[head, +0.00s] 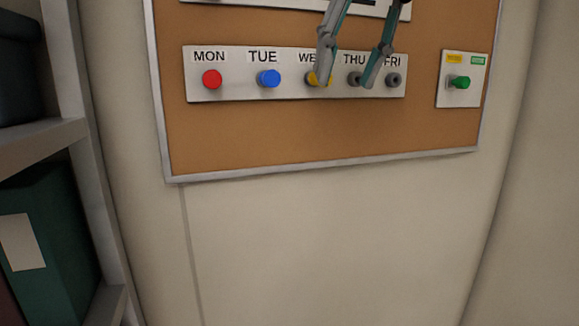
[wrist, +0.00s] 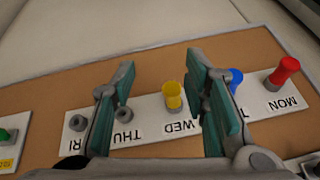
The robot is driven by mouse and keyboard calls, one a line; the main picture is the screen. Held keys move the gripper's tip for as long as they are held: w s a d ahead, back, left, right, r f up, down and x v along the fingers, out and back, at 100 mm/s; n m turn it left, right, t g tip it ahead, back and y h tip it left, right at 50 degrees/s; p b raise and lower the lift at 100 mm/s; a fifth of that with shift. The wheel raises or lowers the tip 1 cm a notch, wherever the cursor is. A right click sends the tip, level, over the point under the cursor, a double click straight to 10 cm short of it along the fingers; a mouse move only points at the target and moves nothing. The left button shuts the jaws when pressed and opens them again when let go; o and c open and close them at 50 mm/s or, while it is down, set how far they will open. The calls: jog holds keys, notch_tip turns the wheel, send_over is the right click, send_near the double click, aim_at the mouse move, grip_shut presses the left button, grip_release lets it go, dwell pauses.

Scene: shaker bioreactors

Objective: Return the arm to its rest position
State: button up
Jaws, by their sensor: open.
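My gripper (head: 346,78) is open and empty, with its two fingers apart in front of the day board (head: 290,92), over the WED and THU part. It also shows in the wrist view (wrist: 160,110), where a yellow peg (wrist: 173,96) at WED appears between the fingers, not gripped. In the head view one finger partly covers the yellow peg (head: 313,79) and the WED label. Whether the fingers touch the board cannot be told.
A red peg (head: 212,79) is at MON and a blue peg (head: 268,78) at TUE. THU and FRI (head: 394,80) show grey holders without coloured pegs. A small plate (head: 461,95) with a green peg is at right. A shelf (head: 40,145) with binders stands at left.

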jog(key=s+d+f+b, duration=0.1)
jog(key=s+d+f, duration=0.2)
jog(key=f, duration=0.7)
jog(key=s+d+f+m+h+b, duration=0.1)
jog(key=d+f, duration=0.3)
jog(key=f, duration=0.7)
jog(key=s+d+f+t+h+b, duration=0.1)
jog(key=s+d+f, duration=0.3)
jog(key=f, duration=0.7)
jog(key=shift+s+d+f+b, duration=0.15)
jog(key=shift+s+d+b, duration=0.2)
jog(key=shift+b, duration=0.3)
